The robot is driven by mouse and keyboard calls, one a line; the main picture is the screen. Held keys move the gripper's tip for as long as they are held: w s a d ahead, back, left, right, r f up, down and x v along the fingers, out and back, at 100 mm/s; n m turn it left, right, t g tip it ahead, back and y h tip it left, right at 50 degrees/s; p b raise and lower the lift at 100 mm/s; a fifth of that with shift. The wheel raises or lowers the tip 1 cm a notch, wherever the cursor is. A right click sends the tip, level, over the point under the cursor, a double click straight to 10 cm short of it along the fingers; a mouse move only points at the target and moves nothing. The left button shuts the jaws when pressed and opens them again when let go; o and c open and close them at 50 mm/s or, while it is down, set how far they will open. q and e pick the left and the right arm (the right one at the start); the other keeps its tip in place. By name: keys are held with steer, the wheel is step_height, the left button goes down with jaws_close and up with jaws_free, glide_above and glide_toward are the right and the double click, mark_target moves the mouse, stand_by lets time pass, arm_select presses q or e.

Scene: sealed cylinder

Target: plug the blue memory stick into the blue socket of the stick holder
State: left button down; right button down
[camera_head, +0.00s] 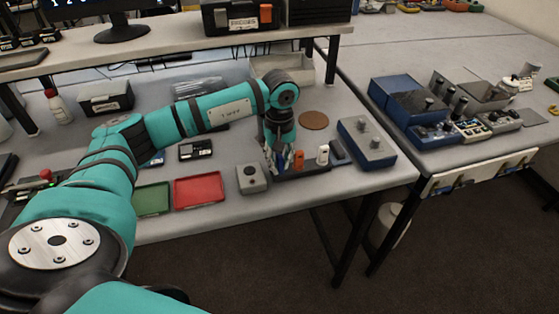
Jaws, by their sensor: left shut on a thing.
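The stick holder (312,169) is a low dark block near the front edge of the table. An orange stick (299,159) and a white stick (323,154) stand upright on it. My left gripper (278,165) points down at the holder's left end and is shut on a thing. A bit of blue shows at its fingers, which fits the blue memory stick, but the fingers hide most of it. The blue socket is hidden, and I cannot tell whether the stick touches the holder. My right gripper is not in view.
Left of the gripper are a small grey box (251,178), a red tray (199,190) and a green tray (151,199). A brown disc (314,120) lies behind. A raised shelf (180,50) crosses the back.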

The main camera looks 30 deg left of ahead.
arm_select(q)
steer(key=shift+f, duration=0.15)
steer(key=c, duration=1.2)
jaws_free()
step_height(320, 180, up, 12)
